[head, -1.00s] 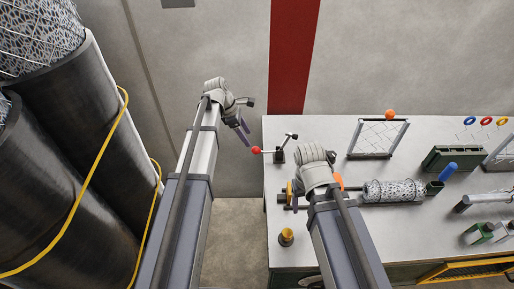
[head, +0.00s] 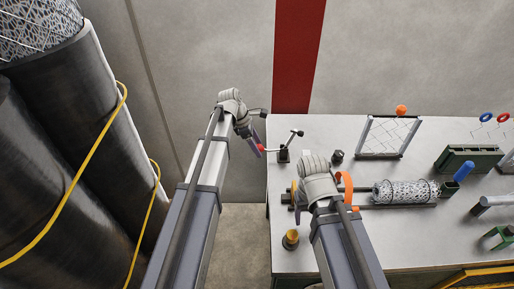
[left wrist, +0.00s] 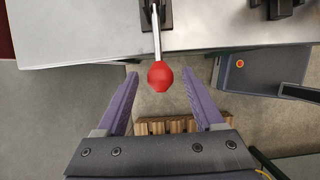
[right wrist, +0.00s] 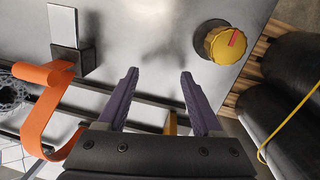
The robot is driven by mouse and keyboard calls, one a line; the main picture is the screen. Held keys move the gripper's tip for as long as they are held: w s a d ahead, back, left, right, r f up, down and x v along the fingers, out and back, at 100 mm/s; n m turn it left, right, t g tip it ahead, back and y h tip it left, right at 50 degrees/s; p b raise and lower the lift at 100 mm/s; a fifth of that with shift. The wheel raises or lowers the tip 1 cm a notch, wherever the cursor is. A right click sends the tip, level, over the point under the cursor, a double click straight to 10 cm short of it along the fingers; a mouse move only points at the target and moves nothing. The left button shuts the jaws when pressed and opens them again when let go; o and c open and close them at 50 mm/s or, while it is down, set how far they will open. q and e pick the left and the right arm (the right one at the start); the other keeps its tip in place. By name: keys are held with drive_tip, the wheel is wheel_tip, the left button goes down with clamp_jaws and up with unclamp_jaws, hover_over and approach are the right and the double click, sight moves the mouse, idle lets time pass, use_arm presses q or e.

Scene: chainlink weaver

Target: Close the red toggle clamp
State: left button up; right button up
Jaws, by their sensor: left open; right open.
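The toggle clamp (head: 284,155) stands at the left edge of the table, with a dark base and a metal lever ending in a red ball. The red ball (left wrist: 160,75) shows in the left wrist view, jutting out past the table edge. My left gripper (left wrist: 160,78) is open, with one purple finger on each side of the ball; neither finger visibly touches it. In the head view the left gripper (head: 256,146) partly covers the ball. My right gripper (right wrist: 158,75) is open and empty above the table's near left part.
An orange curved piece (right wrist: 45,110) and dark rails are close beside my right gripper. A yellow knob (right wrist: 222,43) with a red mark is on the table's near left. A mesh roll (head: 405,193) lies on the rails. Tall black rolls (head: 60,190) stand at far left.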

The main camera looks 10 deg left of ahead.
use_arm(q)
clamp_jaws()
idle(0.5)
idle(0.8)
